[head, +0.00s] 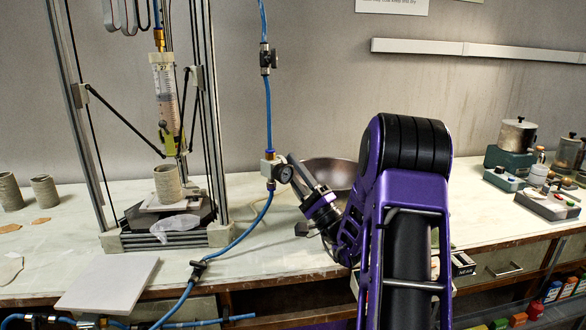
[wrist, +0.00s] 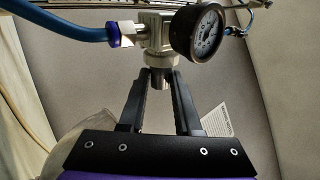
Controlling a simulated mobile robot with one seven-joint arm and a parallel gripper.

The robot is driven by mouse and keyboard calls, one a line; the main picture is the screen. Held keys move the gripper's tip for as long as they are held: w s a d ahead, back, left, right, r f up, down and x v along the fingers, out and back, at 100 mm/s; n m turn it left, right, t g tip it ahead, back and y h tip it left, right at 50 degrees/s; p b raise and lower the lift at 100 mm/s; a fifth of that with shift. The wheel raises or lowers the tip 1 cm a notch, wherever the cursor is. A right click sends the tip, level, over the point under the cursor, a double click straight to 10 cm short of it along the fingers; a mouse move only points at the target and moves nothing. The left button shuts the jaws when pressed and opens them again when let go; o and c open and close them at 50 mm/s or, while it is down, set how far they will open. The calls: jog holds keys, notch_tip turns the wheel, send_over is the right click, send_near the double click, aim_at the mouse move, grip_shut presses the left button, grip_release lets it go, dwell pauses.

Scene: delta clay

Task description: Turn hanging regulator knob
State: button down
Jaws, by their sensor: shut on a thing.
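The hanging regulator (head: 268,168) is a small pale block with a round dark-rimmed gauge (head: 284,174), hung in the blue air hose. In the wrist view its metal body (wrist: 155,35) is at top centre, with the gauge (wrist: 197,33) to the right. In the head view my gripper (head: 297,170) reaches up from the right; the knob is mostly hidden there by the fingers and gauge.
A tall delta printer frame (head: 205,130) stands left of the regulator, with a clay cylinder (head: 167,183) on its bed. A metal bowl (head: 330,172) sits behind my gripper. Blue hose (head: 247,232) runs down across the bench to a valve (head: 198,270). A white board (head: 108,283) lies at front left.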

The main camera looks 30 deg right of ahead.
jog(key=shift+a, duration=0.1)
dwell(0.3)
jog(key=c, duration=0.6)
grip_release()
jog(key=shift+s+d+f, duration=0.3)
jog(key=shift+s+d, duration=0.5)
jog(key=shift+s, duration=1.45)
jog(key=shift+s+d+f, duration=0.3)
jog(key=shift+s+d, duration=0.55)
jog(key=shift+s, duration=1.4)
jog(key=shift+s+d+f, duration=0.3)
jog(key=shift+s+d, duration=0.5)
jog(key=shift+s, duration=1.45)
